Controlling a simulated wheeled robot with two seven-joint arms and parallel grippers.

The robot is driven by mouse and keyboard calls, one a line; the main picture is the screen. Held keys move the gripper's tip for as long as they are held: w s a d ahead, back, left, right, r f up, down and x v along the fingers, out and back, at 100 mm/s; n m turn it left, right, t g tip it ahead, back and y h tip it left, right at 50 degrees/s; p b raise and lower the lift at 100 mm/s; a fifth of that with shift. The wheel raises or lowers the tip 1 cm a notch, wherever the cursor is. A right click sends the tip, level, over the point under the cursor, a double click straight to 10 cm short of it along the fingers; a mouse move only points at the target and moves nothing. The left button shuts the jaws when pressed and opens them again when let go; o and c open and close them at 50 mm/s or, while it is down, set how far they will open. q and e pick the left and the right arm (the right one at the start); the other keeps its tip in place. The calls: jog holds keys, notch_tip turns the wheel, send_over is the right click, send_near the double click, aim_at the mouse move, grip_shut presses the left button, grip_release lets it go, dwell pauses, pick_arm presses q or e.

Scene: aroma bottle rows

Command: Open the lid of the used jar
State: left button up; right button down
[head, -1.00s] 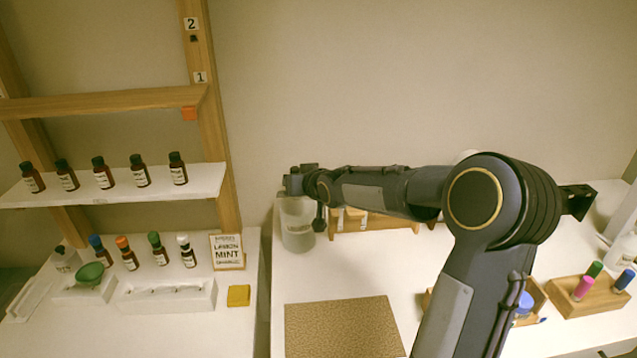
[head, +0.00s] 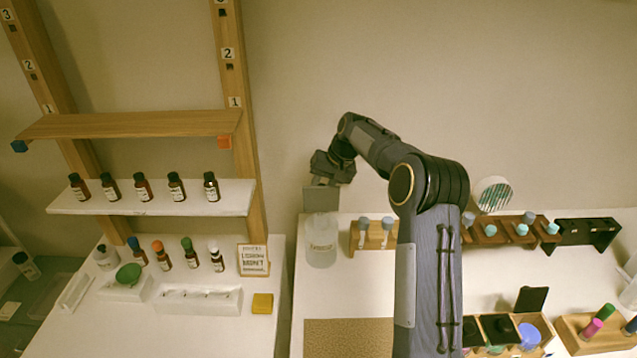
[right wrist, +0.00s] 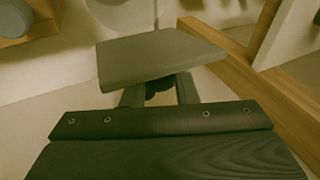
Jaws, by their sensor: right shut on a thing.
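The used jar (head: 321,243) is a clear, pale container with a label, standing near the back edge of the right-hand table in the head view. A flat grey square lid (head: 321,199) shows directly above its mouth, tipped up with its face toward the head camera. My right gripper (head: 330,176) is at the lid's upper edge and shut on it. In the right wrist view the lid (right wrist: 155,57) is a grey plate beyond the fingers (right wrist: 158,92). I cannot tell whether the lid still touches the jar's rim. My left gripper is in neither current view.
A wooden rack with capped vials (head: 374,238) stands close right of the jar. A brown mat (head: 348,340) lies in front. A wooden shelf post (head: 243,150) rises to the left. My right arm covers part of the table.

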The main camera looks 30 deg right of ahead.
jog(key=shift+w+d+f+g+y, duration=0.3)
jog(key=shift+w+g, duration=0.15)
jog(key=shift+g, duration=0.15)
dwell(0.3)
jog(key=c, duration=1.2)
grip_release()
jog(key=shift+r, duration=0.15)
jog(key=v, duration=0.7)
jog(key=shift+d+r, duration=0.1)
jog(key=shift+r, duration=0.2)
